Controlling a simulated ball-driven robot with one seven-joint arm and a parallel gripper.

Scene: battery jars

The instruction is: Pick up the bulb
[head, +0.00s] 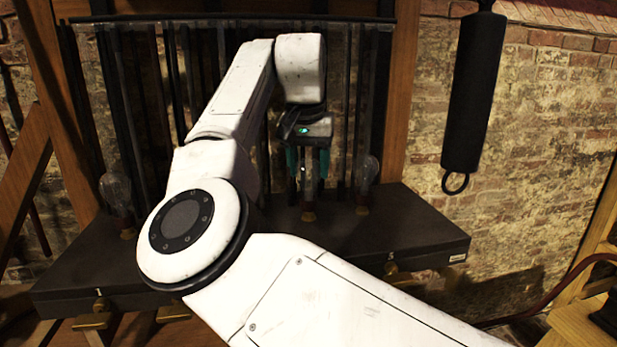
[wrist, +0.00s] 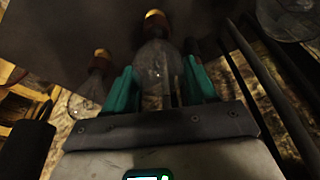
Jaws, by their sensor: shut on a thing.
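A clear glass bulb (head: 309,183) with a brass base stands upright on the dark slab (head: 420,232), between the teal fingers of my gripper (head: 308,168). My gripper points down from above and is shut on this bulb. In the wrist view the same bulb (wrist: 157,62) shows between both fingers (wrist: 160,85), with its brass base (wrist: 155,20) towards the dark surface. The base appears to be at the slab's top. Whether it has any gap below it I cannot tell.
A second bulb (head: 366,172) stands close to the right, and another (head: 116,192) stands at the left of the slab. Dark vertical rods (head: 172,85) rise behind. A black cylinder (head: 477,90) hangs before the brick wall. Brass pieces (head: 92,320) jut from the slab's front.

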